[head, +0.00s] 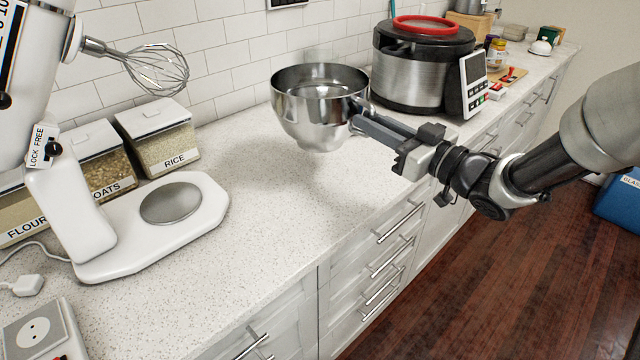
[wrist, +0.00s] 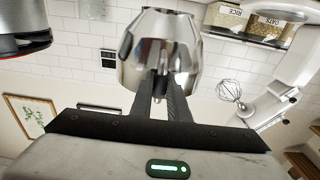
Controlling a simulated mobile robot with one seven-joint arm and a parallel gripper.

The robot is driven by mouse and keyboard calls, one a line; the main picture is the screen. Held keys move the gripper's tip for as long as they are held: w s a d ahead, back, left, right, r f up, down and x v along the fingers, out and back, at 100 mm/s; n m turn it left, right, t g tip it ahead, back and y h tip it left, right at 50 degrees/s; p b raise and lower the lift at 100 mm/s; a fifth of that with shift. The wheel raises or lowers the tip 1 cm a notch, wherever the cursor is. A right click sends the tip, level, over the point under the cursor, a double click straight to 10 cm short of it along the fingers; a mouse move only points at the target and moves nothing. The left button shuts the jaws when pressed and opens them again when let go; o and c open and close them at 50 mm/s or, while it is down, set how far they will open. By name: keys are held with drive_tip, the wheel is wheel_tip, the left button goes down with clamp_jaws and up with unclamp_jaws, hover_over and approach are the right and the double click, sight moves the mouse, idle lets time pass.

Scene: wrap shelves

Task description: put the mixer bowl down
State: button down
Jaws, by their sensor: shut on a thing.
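The shiny steel mixer bowl (head: 318,108) is upright in the head view, over the middle of the counter. My gripper (head: 364,122) is shut on the right side of the bowl. The bowl appears held above the counter, with a soft shadow below it. In the wrist view the bowl (wrist: 160,52) fills the top middle, between and beyond my gripper's fingers (wrist: 163,98). The white stand mixer (head: 70,200) is at the left with its head tilted up and a wire whisk (head: 155,68) on it. Its round metal bowl plate (head: 170,203) is bare.
The speckled counter (head: 240,270) is clear in front of and below the bowl. A large steel cooker (head: 410,75) with a red ring stands close behind the bowl on the right. Rice (head: 160,138) and oats (head: 100,160) containers stand by the tiled wall. Drawers line the counter's front.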

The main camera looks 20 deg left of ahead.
drive_tip(key=shift+r, duration=0.45)
wheel_tip(320, 180, down, 10)
drive_tip(key=b, duration=0.3)
drive_tip(key=shift+r, duration=0.25)
drive_tip(key=c, duration=1.7)
unclamp_jaws()
drive_tip(key=shift+s+d+f, duration=0.1)
drive_tip(key=p+v, duration=0.1)
drive_tip(key=v, duration=1.1)
